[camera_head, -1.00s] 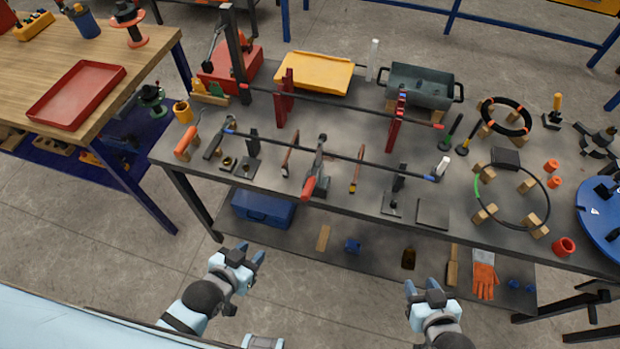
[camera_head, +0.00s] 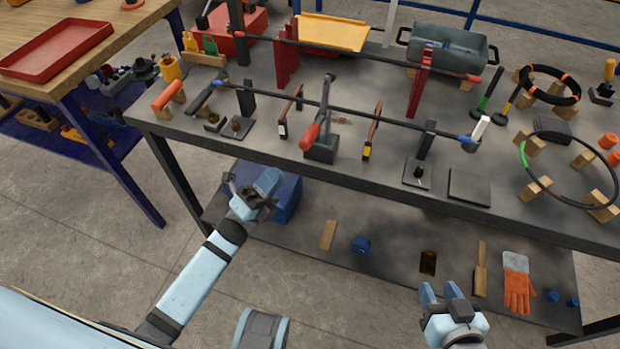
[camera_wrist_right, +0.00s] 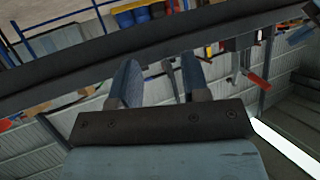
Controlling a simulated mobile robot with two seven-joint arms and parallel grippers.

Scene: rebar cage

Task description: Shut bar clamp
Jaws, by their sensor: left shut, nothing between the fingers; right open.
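The bar clamp (camera_head: 320,140) stands at the front middle of the table, a dark grey base with a tall upright lever and a red handle (camera_head: 309,136) slanting down toward the front. A long thin dark bar (camera_head: 385,119) with blue ends passes at the clamp; its exact seating there is too small to tell. My left gripper (camera_head: 268,182) is shut and empty, in front of the table edge, below and left of the clamp. My right gripper (camera_head: 440,291) is open and empty, low in front of the table at the right; its fingers also show in the right wrist view (camera_wrist_right: 160,78).
The table's front edge (camera_head: 350,181) lies between my grippers and the clamp. Two small upright hammer-like tools (camera_head: 290,110) (camera_head: 372,130) flank the clamp. Red posts (camera_head: 419,85) hold a second bar behind. A blue box (camera_head: 285,195) sits on the lower shelf behind my left gripper.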

